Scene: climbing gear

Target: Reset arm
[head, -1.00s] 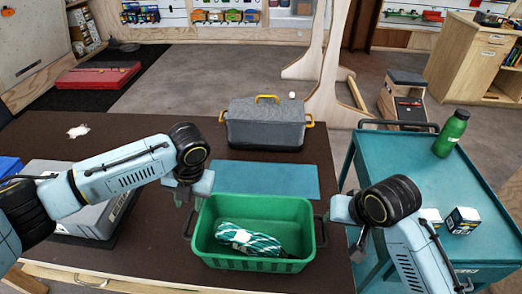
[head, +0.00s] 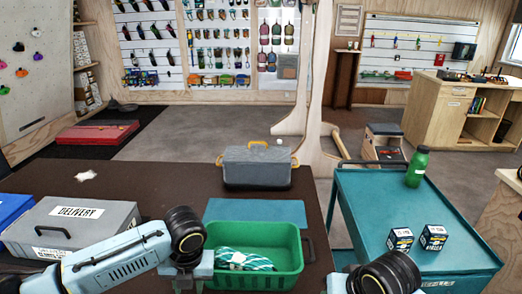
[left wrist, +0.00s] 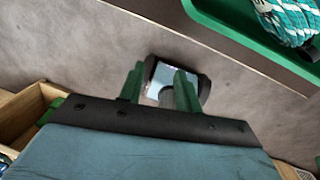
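A green bin (head: 290,285) stands on the brown table with a coiled green and white rope (head: 243,259) in it. Its corner (left wrist: 214,24) and the rope (left wrist: 285,18) also show at the upper right of the left wrist view. My left gripper (head: 190,283) is just left of the bin, at the bottom of the head view. In the left wrist view its two green fingers (left wrist: 158,88) stand apart, with nothing held between them. My right gripper (head: 338,284) is right of the bin, mostly cut off by the lower edge, so its fingers are hidden.
A grey toolbox (head: 257,171) and a teal mat (head: 255,211) lie behind the bin. A grey delivery case (head: 75,224) is at the left. A teal cart (head: 375,195) with a green bottle (head: 417,167) and two small boxes (head: 416,239) stands right.

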